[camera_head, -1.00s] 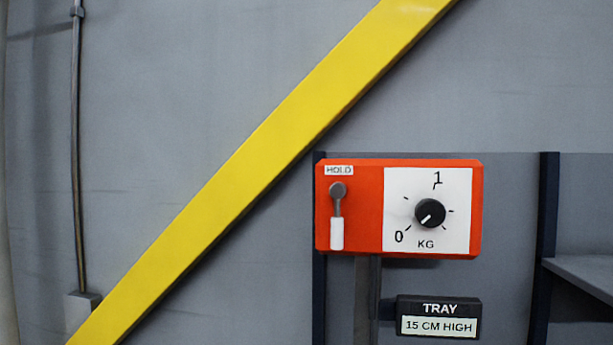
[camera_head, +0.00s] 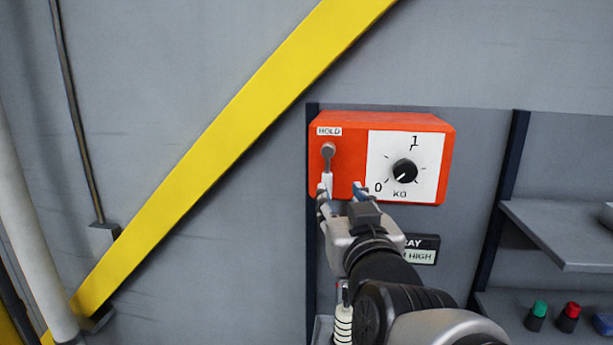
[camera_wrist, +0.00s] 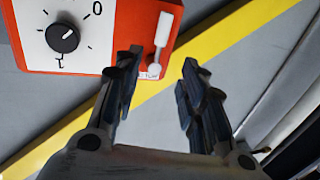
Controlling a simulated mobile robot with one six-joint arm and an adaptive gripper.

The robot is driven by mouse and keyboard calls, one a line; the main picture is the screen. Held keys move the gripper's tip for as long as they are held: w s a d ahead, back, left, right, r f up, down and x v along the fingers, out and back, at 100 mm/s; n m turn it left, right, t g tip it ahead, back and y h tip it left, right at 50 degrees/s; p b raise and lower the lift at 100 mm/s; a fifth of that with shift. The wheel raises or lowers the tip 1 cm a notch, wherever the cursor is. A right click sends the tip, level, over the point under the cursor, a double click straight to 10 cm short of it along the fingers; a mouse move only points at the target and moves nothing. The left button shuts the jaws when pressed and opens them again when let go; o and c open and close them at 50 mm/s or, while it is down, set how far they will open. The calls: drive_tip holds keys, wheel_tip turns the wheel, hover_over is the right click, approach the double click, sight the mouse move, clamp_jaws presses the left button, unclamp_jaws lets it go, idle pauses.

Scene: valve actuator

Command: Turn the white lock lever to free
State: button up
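The white lock lever (camera_head: 328,182) hangs straight down from a grey pivot on the left of the orange box (camera_head: 347,150), under a HOLD label (camera_head: 328,131). My gripper (camera_head: 341,191) is open in front of the box, just below and right of the lever; its left finger overlaps the lever's lower end in the picture. In the wrist view, which is upside down, the lever (camera_wrist: 163,30) shows beyond the gap between the open fingers (camera_wrist: 163,68). Nothing is between the fingers that I can see. I cannot tell whether a finger touches the lever.
A black dial (camera_head: 405,171) on a white KG plate sits to the lever's right. A TRAY sign (camera_head: 422,249) is partly hidden by my arm. A yellow diagonal beam (camera_head: 230,130) crosses the left. Grey shelves (camera_head: 570,232) with green and red buttons stand at the right.

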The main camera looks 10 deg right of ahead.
sight(328, 176)
drive_tip(key=w, duration=0.4)
drive_tip(key=w+p, duration=0.1)
drive_tip(key=w, duration=0.3)
drive_tip(key=w+p, duration=0.1)
drive_tip(key=w, duration=0.3)
drive_tip(key=shift+d, duration=0.3)
drive_tip(key=shift+c, duration=0.3)
clamp_jaws()
